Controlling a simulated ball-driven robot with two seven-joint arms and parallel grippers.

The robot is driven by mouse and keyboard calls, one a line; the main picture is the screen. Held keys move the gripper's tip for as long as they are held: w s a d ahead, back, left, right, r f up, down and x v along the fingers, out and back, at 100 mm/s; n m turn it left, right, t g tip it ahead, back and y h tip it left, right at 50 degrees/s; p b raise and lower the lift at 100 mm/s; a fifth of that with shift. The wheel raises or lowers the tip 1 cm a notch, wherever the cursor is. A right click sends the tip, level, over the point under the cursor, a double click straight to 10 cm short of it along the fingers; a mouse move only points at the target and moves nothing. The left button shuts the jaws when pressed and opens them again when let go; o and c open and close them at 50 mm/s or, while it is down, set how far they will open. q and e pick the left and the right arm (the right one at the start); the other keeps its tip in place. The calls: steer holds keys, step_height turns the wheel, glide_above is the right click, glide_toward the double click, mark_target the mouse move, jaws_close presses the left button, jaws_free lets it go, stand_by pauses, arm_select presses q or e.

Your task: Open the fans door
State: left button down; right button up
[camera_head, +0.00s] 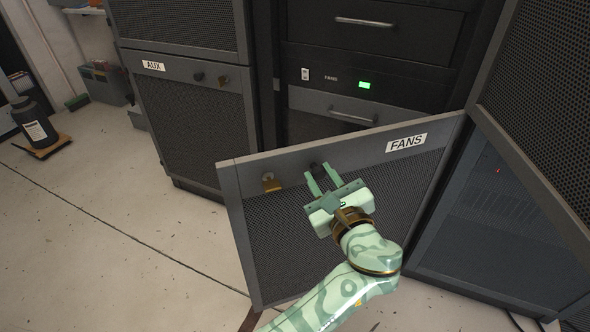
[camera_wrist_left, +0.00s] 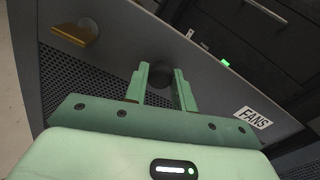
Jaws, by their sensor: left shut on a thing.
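The fans door (camera_head: 300,228) is a dark mesh panel in a grey frame with a white FANS label (camera_head: 406,143). It stands swung out from the rack, its free edge at the left. A dark round knob (camera_head: 316,168) and a brass latch (camera_head: 271,182) sit on its top rail. My left gripper (camera_head: 322,178) is at the knob, its fingers shut on it. The left wrist view shows the knob (camera_wrist_left: 159,75) between the two fingers and the brass latch (camera_wrist_left: 75,33) to the left. My right gripper is not in view.
The rack behind the door shows drawers with handles (camera_head: 352,117) and a green-lit display (camera_head: 364,85). The AUX door (camera_head: 198,125) is shut at the left. A mesh panel (camera_head: 540,90) stands at the right. A black bottle (camera_head: 33,122) stands at far left; the floor between is clear.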

arm_select(q)
steer(key=shift+s+d+f, duration=0.1)
steer(key=shift+s+d, duration=0.1)
steer(key=shift+s, duration=0.3)
steer(key=c, duration=1.1)
jaws_free()
steer(key=shift+c, duration=0.2)
